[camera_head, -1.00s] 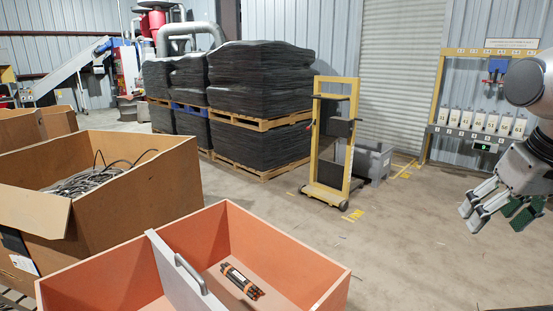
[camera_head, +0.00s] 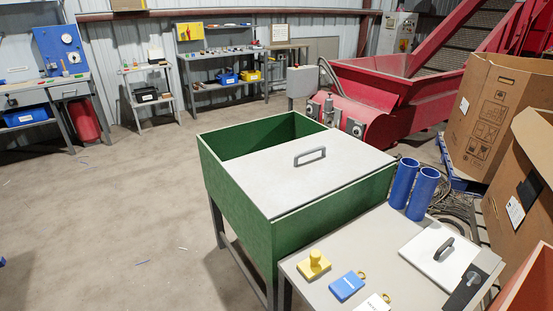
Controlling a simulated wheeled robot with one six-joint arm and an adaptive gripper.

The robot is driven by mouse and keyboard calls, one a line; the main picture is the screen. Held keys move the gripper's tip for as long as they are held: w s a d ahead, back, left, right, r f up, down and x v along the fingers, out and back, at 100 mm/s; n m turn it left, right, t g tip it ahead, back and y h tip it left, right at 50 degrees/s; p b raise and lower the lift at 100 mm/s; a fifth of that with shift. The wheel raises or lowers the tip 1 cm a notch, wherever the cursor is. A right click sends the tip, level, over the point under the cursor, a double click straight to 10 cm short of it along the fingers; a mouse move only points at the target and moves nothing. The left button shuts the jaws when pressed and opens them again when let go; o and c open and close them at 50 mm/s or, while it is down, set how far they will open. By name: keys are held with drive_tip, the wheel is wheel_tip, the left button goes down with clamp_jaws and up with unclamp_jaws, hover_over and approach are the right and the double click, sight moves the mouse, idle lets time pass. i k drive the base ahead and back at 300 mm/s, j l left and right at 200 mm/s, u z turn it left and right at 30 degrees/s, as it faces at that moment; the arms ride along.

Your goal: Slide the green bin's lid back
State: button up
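The green bin (camera_head: 243,226) stands on a metal frame in the middle of the view. Its pale grey lid (camera_head: 345,166) lies flat across the nearer and right part of the top. A dark grey bar handle (camera_head: 310,156) stands up from the lid. The far left part of the bin is uncovered, and its green inner wall (camera_head: 262,137) shows there. The bin's floor is hidden. My gripper is not in view.
A red hopper machine (camera_head: 375,95) is behind; cardboard boxes (camera_head: 485,110) are right. Left floor is mostly clear.

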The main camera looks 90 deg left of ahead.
sight(279, 180)
drive_tip(key=u, duration=2.8)
drive_tip(key=i+j, duration=0.2)
drive_tip(key=j, duration=0.2)
drive_tip(key=i+j+u, duration=0.1)
drive_tip(key=j, duration=0.25)
drive_tip(key=i+j, duration=0.25)
drive_tip(key=j, duration=0.15)
